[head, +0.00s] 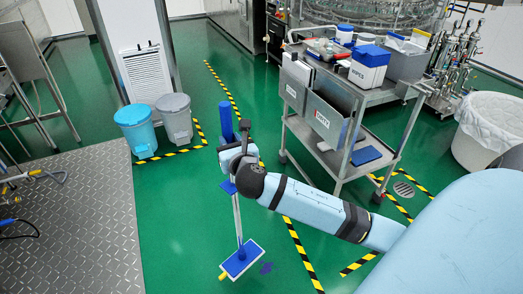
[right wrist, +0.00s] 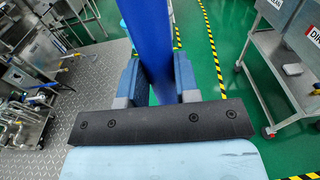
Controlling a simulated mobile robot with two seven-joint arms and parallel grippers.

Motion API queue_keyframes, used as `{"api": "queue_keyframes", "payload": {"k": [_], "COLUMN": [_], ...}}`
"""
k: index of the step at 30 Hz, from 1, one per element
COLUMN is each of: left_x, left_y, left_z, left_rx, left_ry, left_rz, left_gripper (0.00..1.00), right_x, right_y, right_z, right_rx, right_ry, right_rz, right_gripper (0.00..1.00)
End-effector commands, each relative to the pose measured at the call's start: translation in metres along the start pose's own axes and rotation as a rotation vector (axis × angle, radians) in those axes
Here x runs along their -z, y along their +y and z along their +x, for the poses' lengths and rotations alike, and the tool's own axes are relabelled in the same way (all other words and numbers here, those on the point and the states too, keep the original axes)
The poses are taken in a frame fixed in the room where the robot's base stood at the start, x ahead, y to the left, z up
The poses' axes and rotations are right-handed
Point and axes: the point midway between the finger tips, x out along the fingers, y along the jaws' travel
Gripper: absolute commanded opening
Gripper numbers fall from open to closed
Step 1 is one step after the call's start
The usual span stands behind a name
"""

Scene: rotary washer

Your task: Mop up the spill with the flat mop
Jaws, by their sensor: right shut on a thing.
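The flat mop (head: 242,260) stands nearly upright on the green floor, with a blue grip at the top, a thin pale pole and a flat white-and-blue head. My right gripper (head: 232,160) is shut around its blue handle. In the right wrist view the blue handle (right wrist: 150,40) runs up between the two fingers of my right gripper (right wrist: 155,85). A small dark blue-purple patch (head: 266,268), which looks like the spill, lies on the floor just right of the mop head. Any part under the head is hidden. My left gripper is not in view.
A grey cart (head: 340,115) with boxes stands to the right. Blue (head: 137,130) and grey (head: 176,118) bins stand at the back left. A metal tread plate (head: 75,220) covers the left floor. A white bin (head: 487,130) is far right. Green floor around the mop head is clear.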

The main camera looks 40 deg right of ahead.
Motion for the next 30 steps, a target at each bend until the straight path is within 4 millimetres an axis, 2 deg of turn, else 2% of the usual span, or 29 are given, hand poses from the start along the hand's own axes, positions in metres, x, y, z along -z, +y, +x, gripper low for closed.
{"api": "queue_keyframes", "payload": {"k": [1, 6, 12, 15, 20, 27, 29, 30], "left_x": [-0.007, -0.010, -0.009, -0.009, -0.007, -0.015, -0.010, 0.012], "left_y": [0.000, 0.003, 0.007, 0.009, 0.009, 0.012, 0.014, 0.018], "left_z": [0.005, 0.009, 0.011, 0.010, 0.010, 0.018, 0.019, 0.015], "left_rx": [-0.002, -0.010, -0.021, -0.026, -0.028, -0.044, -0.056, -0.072], "left_ry": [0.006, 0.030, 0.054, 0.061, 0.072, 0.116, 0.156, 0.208], "left_rz": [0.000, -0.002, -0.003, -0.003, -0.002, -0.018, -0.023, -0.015], "left_gripper": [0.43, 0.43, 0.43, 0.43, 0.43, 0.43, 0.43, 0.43], "right_x": [0.019, 0.060, 0.091, 0.101, 0.109, 0.133, 0.141, 0.137], "right_y": [-0.013, -0.059, -0.101, -0.115, -0.127, -0.129, -0.129, -0.129], "right_z": [0.014, 0.052, 0.080, 0.088, 0.094, 0.096, 0.096, 0.096], "right_rx": [0.043, 0.182, 0.301, 0.339, 0.371, 0.375, 0.375, 0.375], "right_ry": [0.001, 0.003, -0.003, -0.007, -0.009, -0.010, -0.011, -0.011], "right_rz": [-0.002, 0.007, 0.018, 0.021, 0.024, 0.024, 0.024, 0.024], "right_gripper": [0.06, 0.06, 0.06, 0.06, 0.06, 0.06, 0.06, 0.06]}}
